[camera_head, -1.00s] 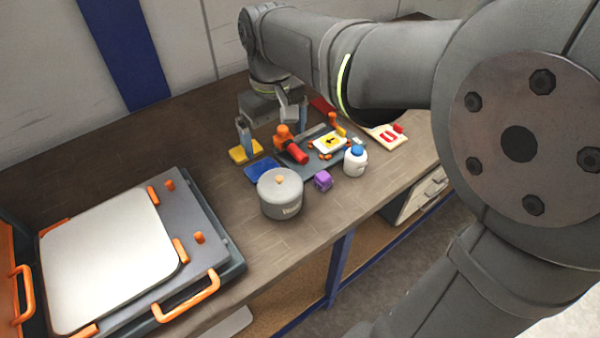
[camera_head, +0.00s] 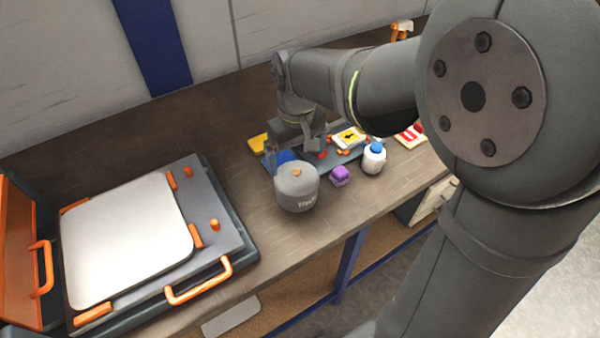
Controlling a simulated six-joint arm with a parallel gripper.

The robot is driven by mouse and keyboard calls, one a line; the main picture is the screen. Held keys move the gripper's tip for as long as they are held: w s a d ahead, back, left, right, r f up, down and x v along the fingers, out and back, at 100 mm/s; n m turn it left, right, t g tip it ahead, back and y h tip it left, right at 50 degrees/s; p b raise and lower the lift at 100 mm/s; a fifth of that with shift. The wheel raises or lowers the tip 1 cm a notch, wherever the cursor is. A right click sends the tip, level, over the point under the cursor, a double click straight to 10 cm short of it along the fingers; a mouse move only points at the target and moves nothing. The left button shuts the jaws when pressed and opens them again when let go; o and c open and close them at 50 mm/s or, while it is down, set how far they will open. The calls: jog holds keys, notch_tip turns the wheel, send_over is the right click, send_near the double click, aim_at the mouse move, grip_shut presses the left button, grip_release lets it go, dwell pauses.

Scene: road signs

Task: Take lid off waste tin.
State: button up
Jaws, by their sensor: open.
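The waste tin (camera_head: 299,198) is a round grey pot with pale lettering on its front, standing upright on the brown workbench. Its grey lid (camera_head: 291,180) is on it, with a small orange knob (camera_head: 297,172) on top. My gripper (camera_head: 294,157) is open and empty, just behind the tin and close to the lid in the picture. Its fingers are partly hidden, and I cannot tell its exact height above the lid. The fingers appear apart from the knob.
A large open case (camera_head: 215,265) with a silver panel lies left. Bare bench lies between.

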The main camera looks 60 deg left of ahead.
aim_at(297, 170)
notch_tip(297, 170, down, 5)
jog(key=shift+f, duration=0.15)
jog(key=c, duration=1.1)
